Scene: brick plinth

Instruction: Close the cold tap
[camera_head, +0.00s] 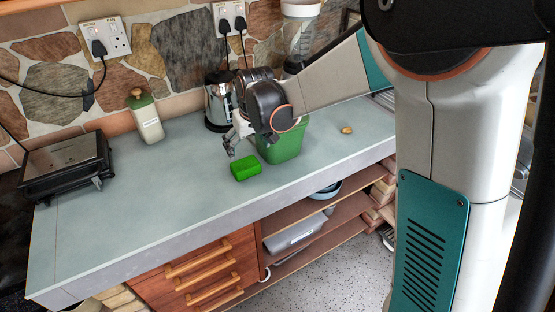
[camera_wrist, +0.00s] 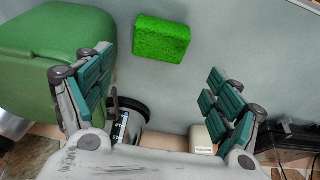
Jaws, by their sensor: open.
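No cold tap shows in either view. My gripper (camera_head: 231,145) hangs above the worktop, its fingers left of a green tub and above a green sponge. In the wrist view my gripper (camera_wrist: 158,68) has its two fingers spread wide apart with nothing between them. The arm comes in from the right and hides part of the worktop behind it. A ridged metal strip (camera_head: 384,97) shows at the worktop's far right, mostly hidden by my arm.
The green sponge (camera_head: 246,168) lies on the worktop (camera_head: 130,205) near the green tub (camera_head: 285,145). A kettle (camera_head: 219,100), a jar with green lid (camera_head: 147,118) and a grill (camera_head: 66,167) stand along the wall. A small tan object (camera_head: 347,130) lies right. The front left worktop is clear.

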